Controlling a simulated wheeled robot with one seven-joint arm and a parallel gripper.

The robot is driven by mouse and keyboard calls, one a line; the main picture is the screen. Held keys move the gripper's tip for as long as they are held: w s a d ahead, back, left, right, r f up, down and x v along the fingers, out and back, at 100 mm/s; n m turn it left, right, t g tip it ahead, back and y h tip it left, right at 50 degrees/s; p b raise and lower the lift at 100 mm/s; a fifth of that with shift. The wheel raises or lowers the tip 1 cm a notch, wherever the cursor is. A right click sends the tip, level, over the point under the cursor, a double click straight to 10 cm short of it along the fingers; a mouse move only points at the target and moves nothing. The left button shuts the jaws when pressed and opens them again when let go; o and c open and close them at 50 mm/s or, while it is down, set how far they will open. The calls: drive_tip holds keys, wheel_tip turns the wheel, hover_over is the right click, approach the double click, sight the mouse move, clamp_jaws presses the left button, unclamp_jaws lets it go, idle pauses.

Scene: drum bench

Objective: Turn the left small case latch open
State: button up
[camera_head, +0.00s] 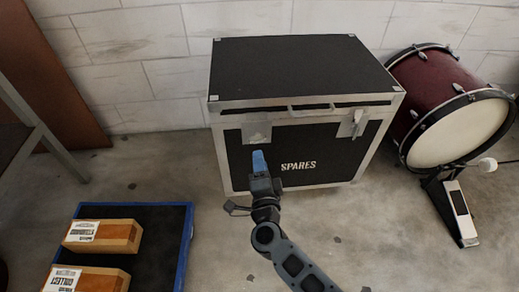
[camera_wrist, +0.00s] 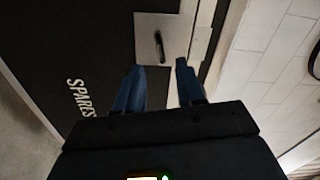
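A black case marked SPARES with silver edges (camera_head: 300,72) stands against the wall with its lid down. The left small latch (camera_head: 256,133) is a pale plate at the upper left of its front. In the wrist view this latch plate (camera_wrist: 174,22) carries a narrow dark bar (camera_wrist: 159,46), which lies along the case's width. My gripper (camera_head: 259,160) is just in front of and below the latch. In the wrist view my gripper (camera_wrist: 160,78) has its blue fingers apart with nothing between them. Contact with the latch cannot be told.
The right latch (camera_head: 353,122) is on the same front, with a handle (camera_head: 311,108) between them. A red drum (camera_head: 430,85) with a pedal (camera_head: 459,205) stands right. A blue-edged tray (camera_head: 187,225) with boxes (camera_head: 103,235) lies front left. Floor is clear at front right.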

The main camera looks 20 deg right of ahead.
sight(258, 142)
drive_tip(key=b+x, duration=0.2)
drive_tip(key=x, duration=0.5)
drive_tip(key=shift+f, duration=0.1)
clamp_jaws()
idle(0.3)
